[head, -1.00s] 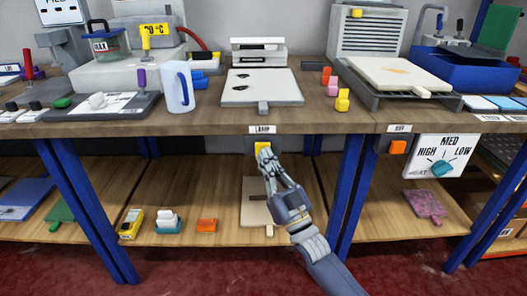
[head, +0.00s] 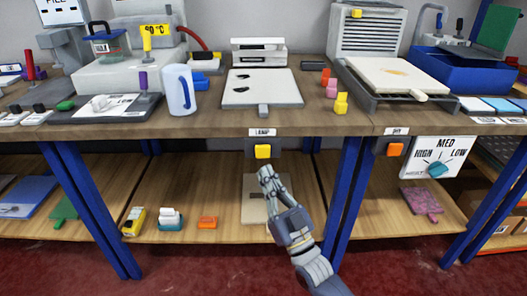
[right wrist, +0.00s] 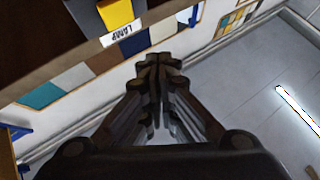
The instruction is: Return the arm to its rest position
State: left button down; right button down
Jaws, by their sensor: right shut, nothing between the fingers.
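My right gripper (head: 266,174) is shut and empty. In the head view it is just below the yellow button (head: 263,151) on the dark box under the table's front edge, apart from it. The label above the button reads LAMP in the right wrist view, where the yellow button (right wrist: 117,13) shows at the upper left. The shut fingers of my right gripper (right wrist: 158,62) point up in that view, with no object between them. My left gripper is not in view.
The wooden worktable (head: 215,119) has blue legs (head: 352,195) and a lower shelf (head: 180,180) behind my arm. An orange button (head: 395,149) and a MED/HIGH/LOW dial panel (head: 440,157) hang at the right. Red floor in front is clear.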

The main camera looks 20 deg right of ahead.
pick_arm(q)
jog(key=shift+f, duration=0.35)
